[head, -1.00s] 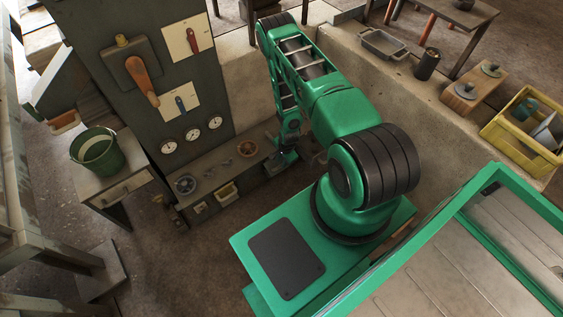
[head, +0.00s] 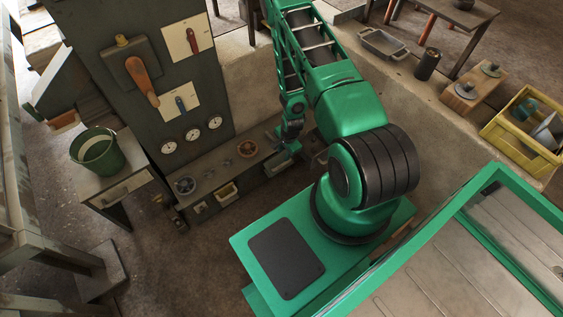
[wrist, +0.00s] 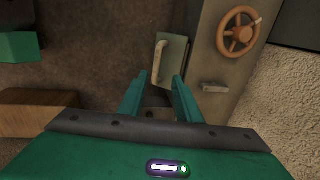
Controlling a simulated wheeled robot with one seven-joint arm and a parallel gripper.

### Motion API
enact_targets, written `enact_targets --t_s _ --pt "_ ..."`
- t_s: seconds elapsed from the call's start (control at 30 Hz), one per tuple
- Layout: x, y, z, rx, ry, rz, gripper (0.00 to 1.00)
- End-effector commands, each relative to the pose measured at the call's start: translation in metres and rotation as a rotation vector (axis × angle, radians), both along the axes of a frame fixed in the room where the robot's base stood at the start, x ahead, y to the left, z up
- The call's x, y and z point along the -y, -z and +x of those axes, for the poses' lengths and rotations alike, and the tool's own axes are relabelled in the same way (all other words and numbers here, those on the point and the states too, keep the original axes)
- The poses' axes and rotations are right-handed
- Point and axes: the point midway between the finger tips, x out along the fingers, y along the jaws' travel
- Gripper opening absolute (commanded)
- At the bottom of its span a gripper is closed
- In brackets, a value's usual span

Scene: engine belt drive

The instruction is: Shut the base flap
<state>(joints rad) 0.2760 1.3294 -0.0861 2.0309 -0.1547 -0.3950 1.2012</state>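The base flap (wrist: 178,50) is a grey-green panel with a pale bar handle (wrist: 160,55), at the front side of the low base in the wrist view. It appears to stand out from the base; its exact angle is hard to tell. My gripper (wrist: 160,75) is open, its two green fingers apart, with the lower end of the handle showing between the fingertips. Whether they touch it cannot be told. In the head view my gripper (head: 286,156) is low at the right end of the base, and I cannot make out the flap there.
The base (head: 214,172) carries an orange-brown wheel (wrist: 238,32) and a small lever (wrist: 214,87). A concrete wall (wrist: 290,90) stands to the right in the wrist view. A wooden block (wrist: 38,113) lies lower left. The floor (wrist: 90,50) beside the flap is clear.

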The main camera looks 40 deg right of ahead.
Motion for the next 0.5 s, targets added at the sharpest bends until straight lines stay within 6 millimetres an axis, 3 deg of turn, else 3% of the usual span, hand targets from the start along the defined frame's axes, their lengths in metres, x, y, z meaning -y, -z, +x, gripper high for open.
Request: enact_targets --t_s 0.17,0.47,0.5 --pt "0.0001 -0.0131 -0.0023 0.000 0.000 0.000 0.31" --pt "-0.0001 -0.0148 -0.0030 -0.001 0.000 0.000 0.31" --pt "-0.0001 -0.0148 -0.0029 -0.001 -0.001 0.000 0.26"
